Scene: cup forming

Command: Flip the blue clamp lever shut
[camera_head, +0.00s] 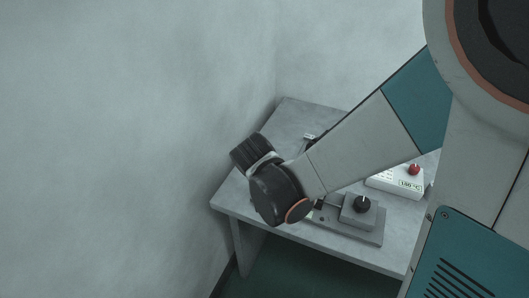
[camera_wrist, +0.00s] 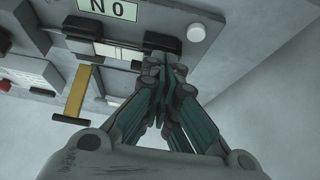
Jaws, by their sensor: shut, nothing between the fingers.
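No blue lever can be made out in either view. In the wrist view, a yellow lever (camera_wrist: 78,92) with a black crossbar at its end stands out from a grey fixture, left of my gripper. My gripper (camera_wrist: 164,66) has its teal fingers together and holds nothing. Its tips are in front of a dark block (camera_wrist: 162,43) on the fixture and hide part of it; I cannot tell whether they touch. In the head view, my arm covers the gripper and much of the fixture.
A grey table (camera_head: 237,193) stands in the corner by the walls. It bears a unit with a black knob (camera_head: 362,204) and a white box (camera_head: 391,183) with a red button (camera_head: 414,169). A label (camera_wrist: 110,9) and round white button (camera_wrist: 197,33) show in the wrist view.

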